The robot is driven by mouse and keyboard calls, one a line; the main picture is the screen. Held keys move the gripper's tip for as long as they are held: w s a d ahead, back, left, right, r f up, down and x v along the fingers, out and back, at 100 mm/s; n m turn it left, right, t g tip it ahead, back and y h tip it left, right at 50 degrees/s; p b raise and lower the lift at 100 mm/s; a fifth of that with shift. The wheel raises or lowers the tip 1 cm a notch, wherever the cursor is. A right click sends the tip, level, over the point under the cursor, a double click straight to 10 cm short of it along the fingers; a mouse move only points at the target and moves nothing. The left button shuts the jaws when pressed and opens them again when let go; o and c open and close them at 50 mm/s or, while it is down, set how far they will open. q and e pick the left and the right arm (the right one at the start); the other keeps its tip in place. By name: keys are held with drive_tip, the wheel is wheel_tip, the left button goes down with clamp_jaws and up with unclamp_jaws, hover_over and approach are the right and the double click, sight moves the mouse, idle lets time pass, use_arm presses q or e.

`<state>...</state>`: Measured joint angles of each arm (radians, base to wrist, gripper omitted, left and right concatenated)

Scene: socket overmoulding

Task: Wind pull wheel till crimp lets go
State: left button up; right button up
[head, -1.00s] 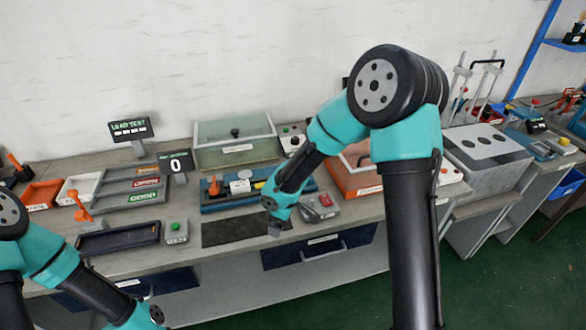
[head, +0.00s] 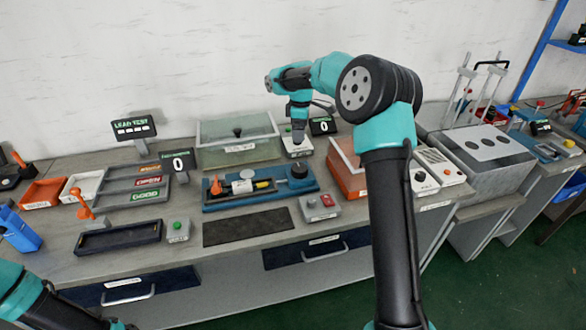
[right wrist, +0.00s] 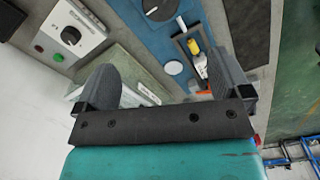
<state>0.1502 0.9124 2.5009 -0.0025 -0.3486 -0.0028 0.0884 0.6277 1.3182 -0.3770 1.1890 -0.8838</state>
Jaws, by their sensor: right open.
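The blue pull tester (head: 225,206) lies on the bench in the head view. Its black pull wheel (head: 299,171) sits at its right end. In the right wrist view the wheel (right wrist: 160,7), with a white mark, is cut by the top edge. A small yellow piece (head: 262,185) lies in the tester's dark slot; it also shows in the right wrist view (right wrist: 193,47). I cannot tell how the crimp is held. My right gripper (head: 298,135) is open and empty, above and behind the wheel, over a white control box (head: 298,149). My left gripper is out of view.
A glass-lidded case (head: 238,152) stands behind the tester and an orange box (head: 350,175) to its right. A grey box with a red button (head: 320,207) and a black mat (head: 248,227) lie in front. Small displays (head: 178,161) stand nearby, one reading 0.

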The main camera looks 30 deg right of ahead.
sight(300, 167)
drive_tip(key=shift+f, duration=0.1)
wheel_tip(300, 167, down, 17)
drive_tip(key=shift+f, duration=0.15)
idle(0.8)
drive_tip(key=c, duration=0.9)
